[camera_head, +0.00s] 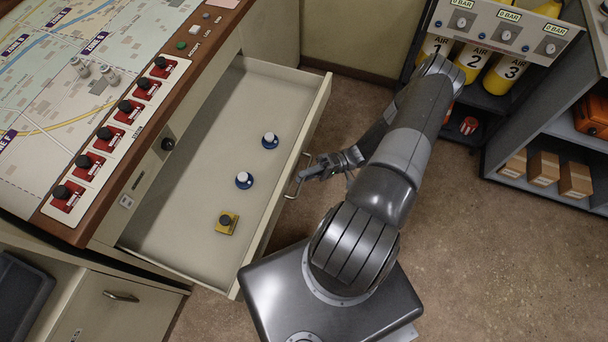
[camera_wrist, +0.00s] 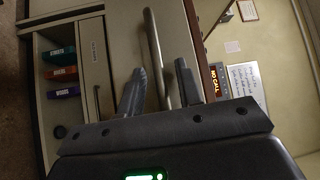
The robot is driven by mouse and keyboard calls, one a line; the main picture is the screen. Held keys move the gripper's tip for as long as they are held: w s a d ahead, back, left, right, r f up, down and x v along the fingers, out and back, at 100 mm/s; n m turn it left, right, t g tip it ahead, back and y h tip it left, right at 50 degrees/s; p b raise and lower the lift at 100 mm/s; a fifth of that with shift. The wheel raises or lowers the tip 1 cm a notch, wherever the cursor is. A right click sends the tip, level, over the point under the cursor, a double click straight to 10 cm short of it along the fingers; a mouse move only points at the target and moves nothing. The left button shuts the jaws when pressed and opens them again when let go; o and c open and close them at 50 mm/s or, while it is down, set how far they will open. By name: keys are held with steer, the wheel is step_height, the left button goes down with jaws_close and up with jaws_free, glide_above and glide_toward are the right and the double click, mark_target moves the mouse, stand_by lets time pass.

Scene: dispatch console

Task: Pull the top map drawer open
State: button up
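The top map drawer (camera_head: 200,135) is pulled far out from under the map console in the head view. Its front panel (camera_head: 262,235) faces right and carries a metal bar handle (camera_head: 297,178). My gripper (camera_head: 312,172) is at this handle. In the wrist view the handle bar (camera_wrist: 157,50) runs between the two fingers of my gripper (camera_wrist: 160,85), with a narrow gap visible on each side. The fingers look open around the bar.
The map console top (camera_head: 90,60) with red switches lies left of the drawer. A lower cabinet front (camera_head: 115,305) is below it. Air cylinders (camera_head: 472,60) and a shelf with boxes (camera_head: 543,168) stand at right. Floor (camera_head: 450,240) is clear between.

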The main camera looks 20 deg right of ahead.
steer(key=d+f, duration=0.1)
steer(key=d, duration=0.9)
steer(key=shift+f, duration=0.2)
steer(key=shift+d, duration=0.1)
steer(key=w+a+r+g+h, duration=0.25)
steer(key=r+h, duration=0.45)
steer(key=r, duration=0.8)
steer(key=w+a+r+g+h, duration=0.2)
steer(key=w+r+h, duration=0.3)
steer(key=r, duration=0.9)
steer(key=s+a+r+t+h, duration=0.2)
steer(key=s+a+r+t, duration=0.1)
steer(key=r, duration=0.4)
steer(key=s+a+r+m+t+h, duration=0.1)
steer(key=s+a+r+t+h, duration=0.2)
steer(key=s+r, duration=0.3)
steer(key=s+a+r+t+h, duration=0.2)
steer(key=s+a+r+t, duration=0.2)
steer(key=r, duration=0.4)
steer(key=shift+s+a+m, duration=0.3)
steer(key=shift+s+a, duration=0.5)
steer(key=shift+a, duration=0.05)
